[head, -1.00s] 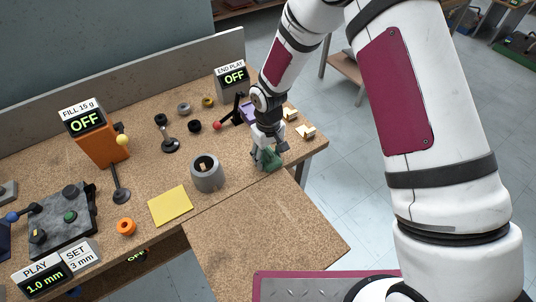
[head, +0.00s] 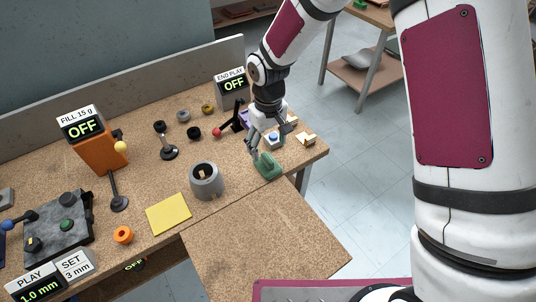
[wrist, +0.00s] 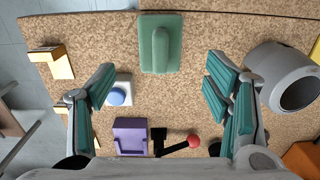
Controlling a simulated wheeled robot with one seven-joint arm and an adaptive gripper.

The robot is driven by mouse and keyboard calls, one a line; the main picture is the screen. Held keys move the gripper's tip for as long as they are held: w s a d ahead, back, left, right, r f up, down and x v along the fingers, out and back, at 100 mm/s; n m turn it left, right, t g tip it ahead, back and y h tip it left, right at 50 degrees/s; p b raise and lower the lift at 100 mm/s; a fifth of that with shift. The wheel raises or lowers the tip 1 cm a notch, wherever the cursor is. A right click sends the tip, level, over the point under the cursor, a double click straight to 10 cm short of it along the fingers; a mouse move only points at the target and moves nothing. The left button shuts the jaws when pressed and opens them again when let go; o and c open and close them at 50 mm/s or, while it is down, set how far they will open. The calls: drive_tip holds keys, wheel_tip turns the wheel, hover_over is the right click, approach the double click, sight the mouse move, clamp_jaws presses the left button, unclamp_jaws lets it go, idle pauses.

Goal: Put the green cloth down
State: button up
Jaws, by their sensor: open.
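The green cloth (head: 267,166) lies on the cork-coloured bench near its front right edge, to the right of the grey cup. In the wrist view the green cloth (wrist: 160,43) is a flat green rectangle with a raised ridge along its middle, near the bench edge. My gripper (head: 262,145) is just behind and above it in the head view. In the wrist view my gripper (wrist: 160,85) has its teal-padded fingers wide apart with nothing between them, and the cloth lies apart from both.
A grey cup (head: 206,181) stands left of the cloth. A white block with a blue button (wrist: 118,96), a purple holder (wrist: 130,136) and a red-knobbed lever (wrist: 193,142) are close by. Brass blocks (head: 305,139) sit at the right edge. A yellow sheet (head: 168,214) lies further left.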

sight(268, 157)
drive_tip(key=shift+r, duration=1.65)
drive_tip(key=s+d+r+m+t, duration=0.15)
drive_tip(key=s+d+r, duration=0.25)
drive_tip(key=d+r, duration=0.45)
drive_tip(key=s+d+r+m+t, duration=0.15)
drive_tip(key=s+d+r, duration=0.3)
drive_tip(key=r, duration=0.65)
drive_tip(key=s+d+r+m+t, duration=0.1)
drive_tip(key=s+d+r+m, duration=0.1)
drive_tip(key=s, duration=0.5)
drive_tip(key=s+d+r+m+t, duration=0.1)
drive_tip(key=s+d+r, duration=0.2)
drive_tip(key=s+d, duration=0.2)
drive_tip(key=s, duration=0.3)
drive_tip(key=shift+r+m, duration=0.35)
drive_tip(key=shift+m, duration=0.05)
drive_tip(key=shift+d, duration=0.1)
